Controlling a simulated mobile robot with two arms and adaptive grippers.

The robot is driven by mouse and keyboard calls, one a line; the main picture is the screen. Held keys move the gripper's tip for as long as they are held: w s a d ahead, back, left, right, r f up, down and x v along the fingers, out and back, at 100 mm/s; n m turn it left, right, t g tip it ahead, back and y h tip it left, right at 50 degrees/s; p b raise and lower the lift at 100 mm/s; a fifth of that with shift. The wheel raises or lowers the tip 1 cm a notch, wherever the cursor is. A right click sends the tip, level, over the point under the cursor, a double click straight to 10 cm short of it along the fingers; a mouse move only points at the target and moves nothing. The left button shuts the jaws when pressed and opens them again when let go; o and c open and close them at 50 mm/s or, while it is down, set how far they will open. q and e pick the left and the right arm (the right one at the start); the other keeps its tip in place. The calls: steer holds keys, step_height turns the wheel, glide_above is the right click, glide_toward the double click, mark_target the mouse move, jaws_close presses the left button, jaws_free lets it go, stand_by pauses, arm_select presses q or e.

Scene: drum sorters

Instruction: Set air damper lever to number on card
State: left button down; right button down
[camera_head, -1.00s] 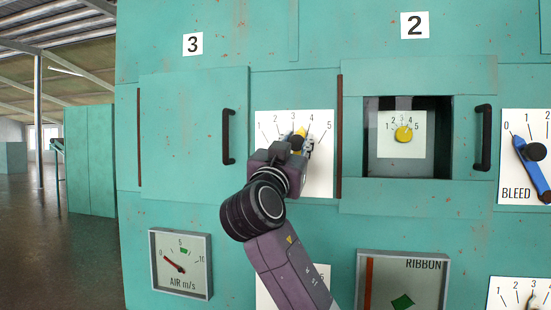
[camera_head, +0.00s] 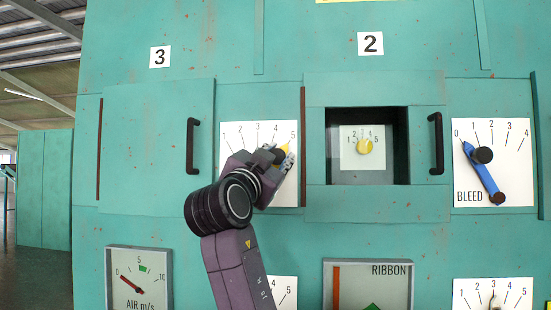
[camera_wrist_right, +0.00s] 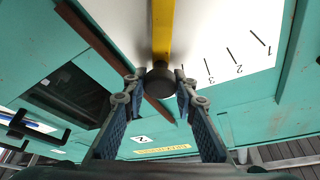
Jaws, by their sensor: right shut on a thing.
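The yellow lever (camera_head: 286,148) sits on a white dial plate (camera_head: 232,134) marked 1 to 5, left of the window in the head view. Its visible tip is at the right side of the scale, near 4 and 5; the exact mark is hard to tell. My right gripper (camera_head: 279,157) covers most of the lever. In the right wrist view the gripper (camera_wrist_right: 160,88) has its fingers on either side of the black round knob (camera_wrist_right: 160,80) on the yellow lever (camera_wrist_right: 162,30). White cards 3 (camera_head: 160,57) and 2 (camera_head: 370,44) are on the wall above. My left gripper is out of view.
Black door handles (camera_head: 192,146) (camera_head: 436,143) stick out on both sides. A blue BLEED lever (camera_head: 486,175) is at right. The AIR m/s gauge (camera_head: 139,277) reads near 0.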

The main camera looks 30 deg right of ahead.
steer(key=shift+f, duration=0.2)
steer(key=c, duration=1.9)
jaws_free()
steer(key=o, duration=0.3)
steer(key=shift+s+d+r, duration=0.1)
steer(key=shift+d+r, duration=0.05)
steer(key=shift+s+a, duration=0.2)
steer(key=shift+a, duration=0.25)
steer(key=v, duration=1.1)
steer(key=shift+s+d+f, duration=0.1)
steer(key=shift+f, duration=0.1)
steer(key=shift+f, duration=0.1)
